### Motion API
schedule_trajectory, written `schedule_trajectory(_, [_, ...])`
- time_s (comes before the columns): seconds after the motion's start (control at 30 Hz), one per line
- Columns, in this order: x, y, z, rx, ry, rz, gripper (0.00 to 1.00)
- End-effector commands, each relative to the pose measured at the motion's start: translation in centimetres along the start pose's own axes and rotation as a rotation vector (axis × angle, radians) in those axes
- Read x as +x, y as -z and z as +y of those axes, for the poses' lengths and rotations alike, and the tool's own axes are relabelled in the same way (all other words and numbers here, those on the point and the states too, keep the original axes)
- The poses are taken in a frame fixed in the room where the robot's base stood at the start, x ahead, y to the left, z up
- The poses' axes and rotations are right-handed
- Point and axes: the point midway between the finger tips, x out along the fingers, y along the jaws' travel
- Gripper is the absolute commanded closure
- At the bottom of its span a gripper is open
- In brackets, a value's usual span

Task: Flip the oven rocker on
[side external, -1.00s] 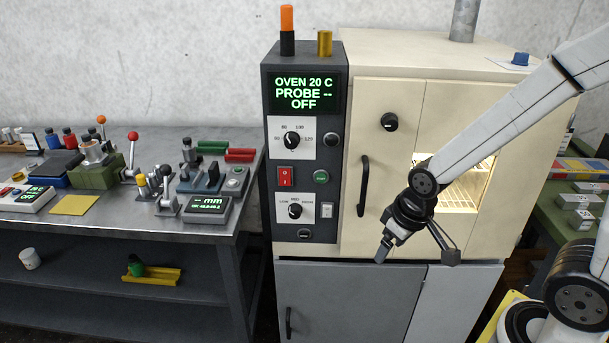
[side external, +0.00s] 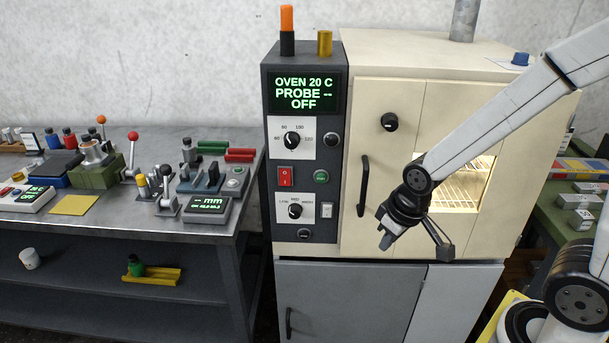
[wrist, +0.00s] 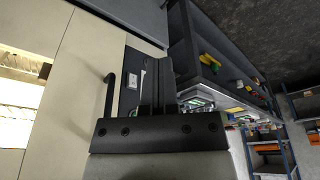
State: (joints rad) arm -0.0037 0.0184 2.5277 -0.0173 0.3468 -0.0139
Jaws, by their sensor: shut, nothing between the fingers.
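The oven display (side external: 304,93) reads OVEN 20 C, PROBE --, OFF. My gripper (side external: 385,242) is shut and empty, in front of the lower oven door, right of and below both rockers in the side view, apart from the panel. In the wrist view the gripper fingers (wrist: 158,75) partly cover the panel; a pale switch (wrist: 132,80) shows beside them. The red rocker is not visible there.
The black door handle (side external: 363,186) stands out between the panel and my gripper. A cluttered metal bench (side external: 110,230) stands left of the oven.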

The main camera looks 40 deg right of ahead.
Motion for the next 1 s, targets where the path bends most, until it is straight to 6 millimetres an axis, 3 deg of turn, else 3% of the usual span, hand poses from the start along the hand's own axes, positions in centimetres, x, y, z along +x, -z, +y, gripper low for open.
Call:
schedule_trajectory(0.27, [0.1, 5.6, 0.0, -0.145, -0.027, 0.071, 1.00])
schedule_trajectory(0.7, [0.2, 17.8, -0.6, -0.475, -0.116, 0.230, 1.00])
schedule_trajectory(1.0, [0.2, 23.1, -1.3, -0.626, -0.170, 0.302, 1.00])
